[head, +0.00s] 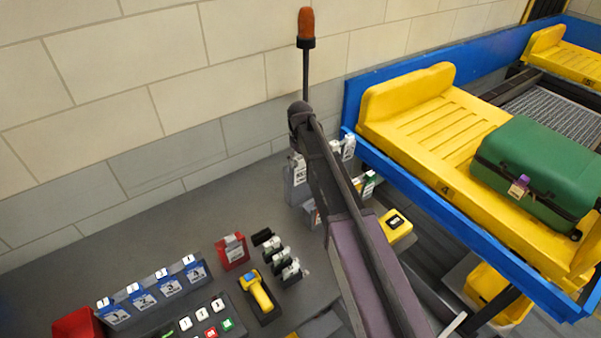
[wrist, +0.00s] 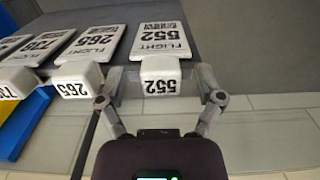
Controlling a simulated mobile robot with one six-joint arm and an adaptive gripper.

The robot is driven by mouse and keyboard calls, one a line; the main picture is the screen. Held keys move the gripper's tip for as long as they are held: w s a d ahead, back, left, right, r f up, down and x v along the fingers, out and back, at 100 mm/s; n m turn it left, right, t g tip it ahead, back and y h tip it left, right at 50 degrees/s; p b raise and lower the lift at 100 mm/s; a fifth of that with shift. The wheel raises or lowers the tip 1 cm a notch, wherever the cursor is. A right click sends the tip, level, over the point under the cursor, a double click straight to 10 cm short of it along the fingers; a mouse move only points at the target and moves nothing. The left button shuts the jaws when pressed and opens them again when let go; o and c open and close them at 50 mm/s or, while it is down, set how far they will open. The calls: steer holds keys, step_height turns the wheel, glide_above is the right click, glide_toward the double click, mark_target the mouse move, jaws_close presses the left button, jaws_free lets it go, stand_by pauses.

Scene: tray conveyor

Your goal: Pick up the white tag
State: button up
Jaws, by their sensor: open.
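Several white tags stand in a row in the wrist view, each with a white block at its near end. The white tag marked FLIGHT 552 (wrist: 160,42) has its block between the fingers of my gripper (wrist: 160,78). My gripper is open, with a finger on either side of that block; contact is unclear. White tags marked 265 (wrist: 93,48) and 735 (wrist: 42,47) stand to its left, with another partly cut off at the edge. In the head view my arm hides the gripper, and small white tags (head: 348,148) show beside the arm on a grey rack.
A yellow tray (head: 405,95) with a green suitcase (head: 540,165) lies on the blue-edged conveyor at right. A yellow scanner (head: 258,291), red box (head: 232,251) and blue label holders (head: 170,287) stand on the grey counter. The counter's back left is clear up to the wall.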

jaws_close()
stand_by(0.4)
steer(key=shift+r, duration=0.1)
step_height(320, 180, up, 7)
steer(key=p, duration=0.7)
steer(key=shift+s+d, duration=0.1)
steer(key=shift+s, duration=0.05)
steer(key=s+d, duration=0.7)
steer(key=s, duration=0.4)
steer(key=shift+s+d, duration=0.35)
steer(key=shift+d, duration=0.05)
step_height(320, 180, up, 6)
steer(key=p, duration=0.6)
steer(key=shift+r, duration=0.15)
stand_by(0.6)
stand_by(0.4)
